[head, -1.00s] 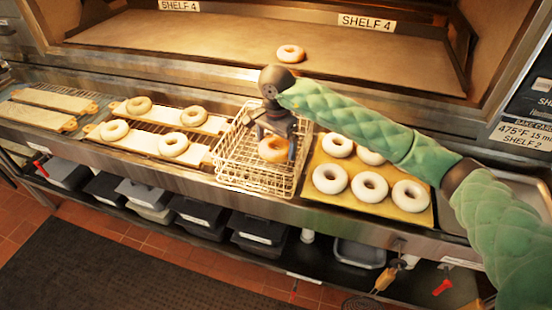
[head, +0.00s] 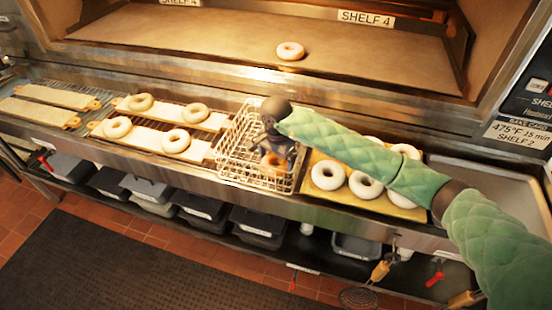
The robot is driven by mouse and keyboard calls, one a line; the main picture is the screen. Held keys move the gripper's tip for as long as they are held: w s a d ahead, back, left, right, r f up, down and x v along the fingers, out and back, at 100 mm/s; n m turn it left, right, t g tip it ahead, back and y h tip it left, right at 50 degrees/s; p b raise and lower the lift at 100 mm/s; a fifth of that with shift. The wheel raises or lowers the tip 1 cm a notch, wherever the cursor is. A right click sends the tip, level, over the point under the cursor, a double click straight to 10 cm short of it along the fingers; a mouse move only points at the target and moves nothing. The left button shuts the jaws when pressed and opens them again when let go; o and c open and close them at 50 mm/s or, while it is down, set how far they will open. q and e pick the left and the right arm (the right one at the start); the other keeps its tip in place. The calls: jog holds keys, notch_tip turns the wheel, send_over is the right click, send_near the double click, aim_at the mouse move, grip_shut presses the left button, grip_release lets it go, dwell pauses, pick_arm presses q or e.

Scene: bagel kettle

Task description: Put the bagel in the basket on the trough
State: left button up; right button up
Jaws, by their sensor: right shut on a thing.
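A wire basket (head: 228,168) stands on the metal trough, between the bagel boards and a tray of pale bagels. My right gripper (head: 274,161) reaches down into the basket at its right side. It is shut on a browned bagel (head: 271,166), which is low inside the basket; whether the bagel touches the basket floor I cannot tell. The gripper partly hides the bagel and the basket's back right corner. My left gripper is not in view.
Several pale bagels lie on a yellow tray (head: 408,207) right of the basket, partly under my right arm. Boards with bagels (head: 150,141) lie left of it. Black bins (head: 258,222) stand below.

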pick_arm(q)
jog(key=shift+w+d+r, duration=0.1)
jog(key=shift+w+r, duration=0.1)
pick_arm(e)
jog(key=shift+f, duration=0.1)
jog(key=o, duration=0.7)
jog(key=shift+c, duration=0.2)
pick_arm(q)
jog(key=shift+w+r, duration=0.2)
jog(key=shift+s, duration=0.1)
